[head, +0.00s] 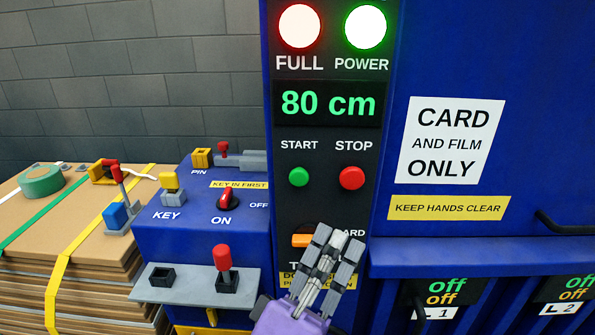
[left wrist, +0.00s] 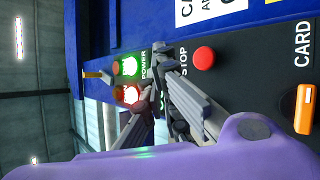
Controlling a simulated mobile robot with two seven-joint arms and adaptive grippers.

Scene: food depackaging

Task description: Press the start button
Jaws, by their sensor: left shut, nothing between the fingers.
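The green start button (head: 299,177) sits under the word START on the black control panel of the blue machine. The red stop button (head: 352,178) is to its right, and also shows in the left wrist view (left wrist: 204,57). My left gripper (head: 335,236) is shut and empty, in front of the panel below the two buttons, over part of the lower labels. In the left wrist view its fingers (left wrist: 150,100) hide the green button. I cannot see the fingertips touching any button. My right gripper is not in view.
An orange selector (head: 302,241) is beside my left fingers; it also shows in the wrist view (left wrist: 304,108). The display (head: 328,103) reads 80 cm. A side box with a red ON/OFF switch (head: 227,199) and strapped cardboard (head: 50,225) stand left.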

